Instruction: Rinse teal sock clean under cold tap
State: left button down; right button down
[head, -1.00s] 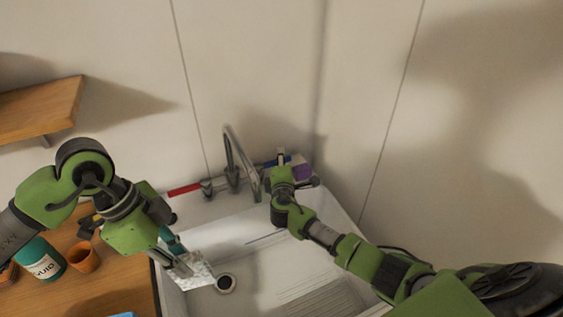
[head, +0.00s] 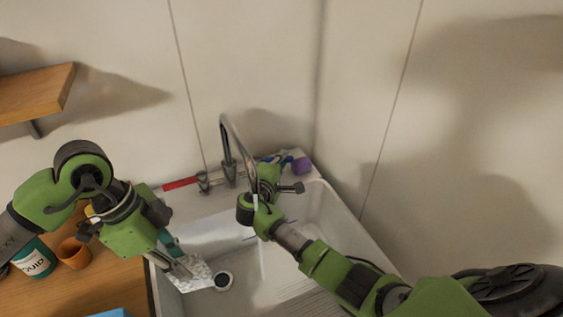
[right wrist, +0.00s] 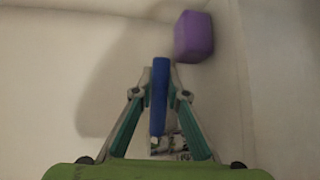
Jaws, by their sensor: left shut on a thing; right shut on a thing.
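My left gripper (head: 184,268) reaches down into the left side of the sink, shut on a pale speckled cloth (head: 203,278), seemingly the sock, beside the drain. Teal shows around these fingers, but I cannot tell whether it is sock or finger pad. My right gripper (head: 266,172) is at the back of the sink, right of the curved spout (head: 226,130). In the right wrist view the right gripper (right wrist: 160,105) is closed around a blue bar (right wrist: 159,90), seemingly the cold tap's lever.
A red lever (head: 180,184) sits left of the spout. A purple block (head: 303,165) stands in the back right corner, also in the right wrist view (right wrist: 194,37). The wooden counter at left holds a teal jar (head: 38,260) and an orange cup (head: 74,253).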

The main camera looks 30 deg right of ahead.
pick_arm(q)
jog(key=shift+f+b, duration=1.1)
jog(key=shift+f, duration=0.4)
pick_arm(e)
jog(key=shift+s+a+f+m+g+h, duration=0.1)
jog(key=shift+s+a+m+g+h, duration=0.15)
jog(key=shift+m+g+h, duration=0.25)
jog(key=shift+s+a+f+m+g+h, duration=0.1)
jog(key=shift+s+m+g+h, duration=0.3)
jog(key=shift+m+g, duration=0.1)
pick_arm(q)
jog(key=shift+f, duration=0.15)
pick_arm(e)
jog(key=shift+s+r+g, duration=0.1)
jog(key=shift+g, duration=0.2)
jog(key=c, duration=2)
grip_release()
jog(key=shift+o, duration=0.2)
jog(key=shift+a+r, duration=0.1)
jog(key=v, duration=0.7)
jog(key=shift+s+a, duration=0.15)
jog(key=shift+a, duration=0.05)
jog(key=shift+d, duration=0.15)
